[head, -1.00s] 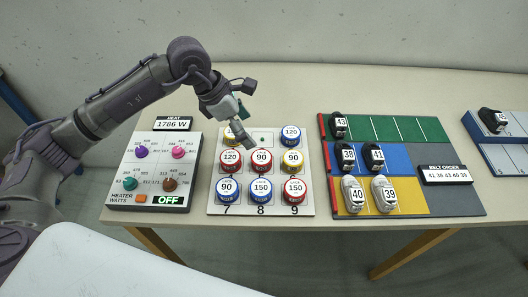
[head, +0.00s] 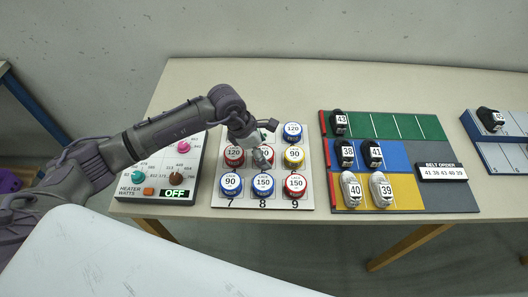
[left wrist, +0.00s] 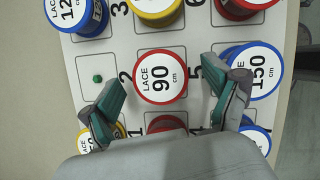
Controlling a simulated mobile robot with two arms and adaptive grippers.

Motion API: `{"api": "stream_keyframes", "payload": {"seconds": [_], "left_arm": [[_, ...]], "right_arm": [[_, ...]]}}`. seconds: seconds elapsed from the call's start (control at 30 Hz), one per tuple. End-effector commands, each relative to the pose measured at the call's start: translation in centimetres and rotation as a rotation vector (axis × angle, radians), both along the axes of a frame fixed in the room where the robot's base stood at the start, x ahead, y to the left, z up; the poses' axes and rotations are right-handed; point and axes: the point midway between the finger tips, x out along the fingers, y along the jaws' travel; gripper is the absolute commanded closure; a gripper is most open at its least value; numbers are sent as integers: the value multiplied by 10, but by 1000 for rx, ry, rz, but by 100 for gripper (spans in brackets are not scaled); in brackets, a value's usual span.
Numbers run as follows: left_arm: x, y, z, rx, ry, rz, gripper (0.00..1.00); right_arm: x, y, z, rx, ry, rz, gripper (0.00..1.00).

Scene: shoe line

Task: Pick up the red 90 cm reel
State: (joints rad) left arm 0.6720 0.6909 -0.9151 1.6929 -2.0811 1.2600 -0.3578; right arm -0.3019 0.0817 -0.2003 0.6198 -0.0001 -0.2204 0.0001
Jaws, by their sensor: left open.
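The red reel marked 90 cm (left wrist: 160,75) stands upright in the middle of the numbered board; its white label faces up in the left wrist view. My left gripper (left wrist: 167,84) is open, with one green-padded finger on each side of that reel in this view. The fingers appear above the board; I cannot tell their exact height or any contact. My right gripper is not in view.
Close neighbours are a red 120 reel (head: 234,155), a yellow 90 reel (head: 294,155) and a blue 150 reel (head: 263,184). A blue 90 reel (head: 231,184) and a red 150 reel (head: 296,184) share the front row. A heater panel (head: 152,190) lies left, a shoe board (head: 440,204) right.

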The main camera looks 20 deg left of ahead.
Motion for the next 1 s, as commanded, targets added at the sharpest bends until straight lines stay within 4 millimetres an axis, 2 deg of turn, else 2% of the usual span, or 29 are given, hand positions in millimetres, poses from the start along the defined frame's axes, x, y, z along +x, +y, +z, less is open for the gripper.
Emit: {"api": "stream_keyframes", "payload": {"seconds": [0.13,0.37,0.73,1.0], "left_arm": [[2,-4,-11,0,0,0,12],[2,-4,-12,0,-1,0,13],[3,-4,-12,0,-1,0,75],[3,-4,-10,0,-2,1,76]], "right_arm": [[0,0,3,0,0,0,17],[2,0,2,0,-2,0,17],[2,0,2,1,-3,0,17],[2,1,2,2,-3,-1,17]]}}
